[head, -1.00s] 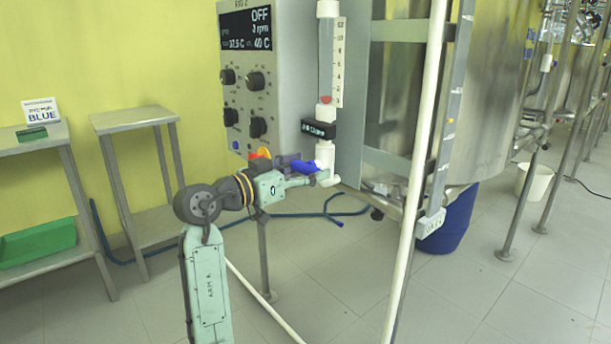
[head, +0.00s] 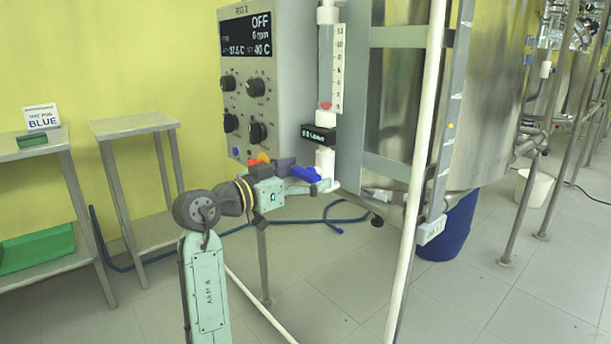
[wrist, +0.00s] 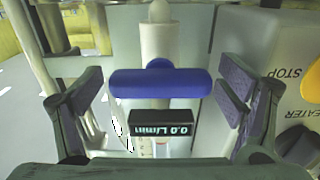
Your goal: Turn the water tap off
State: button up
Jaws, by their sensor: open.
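The water tap's blue handle (head: 306,174) is at the foot of the white flow tube (head: 326,165), beside the control box. In the wrist view the blue handle (wrist: 160,83) lies crosswise in the middle, between my fingers. My gripper (wrist: 162,88) is open, with one dark padded finger on each side of the handle and a gap at both ends. In the head view my gripper (head: 300,182) is at the tap and partly overlaps it. The flow display (wrist: 162,124) reads 0.0 L/min upside down in the wrist view.
The control box (head: 246,90) with several knobs is just left of the tap; its display says OFF. A white pipe (head: 413,180) and steel tank (head: 490,90) stand to the right. A blue hose lies on the floor.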

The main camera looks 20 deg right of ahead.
jog(key=shift+a, duration=0.1)
jog(key=v, duration=1.1)
jog(key=shift+s+a, duration=0.15)
jog(key=shift+a, duration=0.25)
